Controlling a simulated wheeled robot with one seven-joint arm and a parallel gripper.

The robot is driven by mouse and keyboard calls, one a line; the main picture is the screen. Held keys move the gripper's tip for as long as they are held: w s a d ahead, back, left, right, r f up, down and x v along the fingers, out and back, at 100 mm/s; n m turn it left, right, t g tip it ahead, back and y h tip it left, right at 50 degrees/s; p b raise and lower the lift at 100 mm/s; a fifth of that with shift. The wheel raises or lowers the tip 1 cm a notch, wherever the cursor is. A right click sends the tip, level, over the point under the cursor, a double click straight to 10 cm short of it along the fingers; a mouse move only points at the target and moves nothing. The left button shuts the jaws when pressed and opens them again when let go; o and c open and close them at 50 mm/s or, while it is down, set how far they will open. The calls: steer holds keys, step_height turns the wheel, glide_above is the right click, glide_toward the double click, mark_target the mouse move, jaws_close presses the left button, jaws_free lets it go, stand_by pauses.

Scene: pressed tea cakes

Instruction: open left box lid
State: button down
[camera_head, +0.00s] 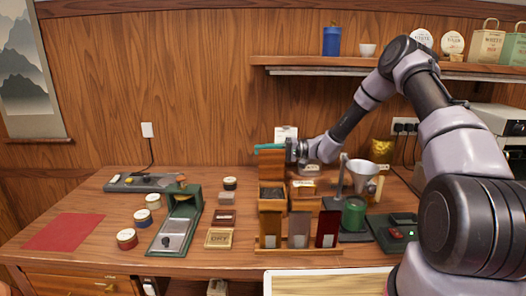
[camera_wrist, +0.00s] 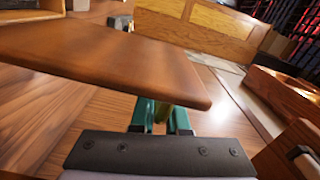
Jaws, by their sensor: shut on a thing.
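The left box (camera_head: 271,204) is a wooden box in the middle of the table, with dark loose contents showing in its open top. Its brown lid (camera_head: 272,166) stands raised, roughly upright at the box's back. My gripper (camera_head: 268,147) is at the lid's upper edge, its teal fingers pointing left. In the wrist view the lid (camera_wrist: 110,58) fills the upper left as a flat board. The gripper's teal fingers (camera_wrist: 160,114) are shut at its edge, and the lid partly hides their tips.
Another wooden box (camera_head: 303,202) stands just right. A rack (camera_head: 298,248) with several upright slabs is in front. A metal funnel (camera_head: 361,170) and green canister (camera_head: 354,214) are to the right. A green press (camera_head: 180,222) is left. A shelf (camera_head: 300,61) hangs above.

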steer(key=shift+d+f, duration=0.1)
steer(key=shift+f, duration=0.05)
steer(key=shift+w+f, duration=0.3)
steer(key=shift+w, duration=0.2)
steer(key=c, duration=0.9)
jaws_free()
steer(key=shift+c, duration=0.2)
steer(key=shift+r, duration=0.1)
steer(key=d, duration=1)
steer(key=shift+d, duration=0.35)
